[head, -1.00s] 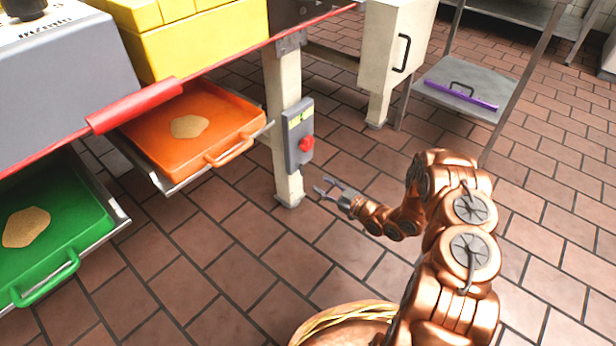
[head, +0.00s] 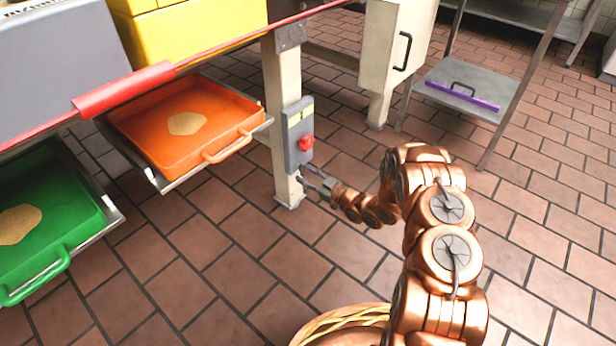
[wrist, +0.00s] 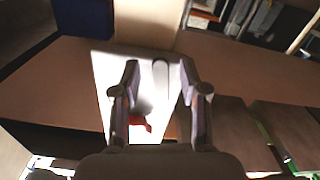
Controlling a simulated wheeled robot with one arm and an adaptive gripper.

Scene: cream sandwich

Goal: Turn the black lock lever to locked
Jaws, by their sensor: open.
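A grey control box (head: 298,135) with a red knob (head: 306,142) and a yellow-green label is fixed to the cream table leg. My gripper (head: 306,177) is open and empty at the lower end of this box. In the wrist view my gripper (wrist: 159,66) has its two fingers apart in front of a pale panel (wrist: 104,78). A blurred red part (wrist: 139,124) lies lower between the fingers. No black lever can be made out clearly in the head view.
An orange tray (head: 150,150) and a green tray (head: 85,235) stick out at the left under the red table edge. A cream cabinet (head: 385,60) and a metal shelf (head: 470,95) stand behind. A wicker basket (head: 335,315) is at the bottom. The tiled floor between is mostly clear.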

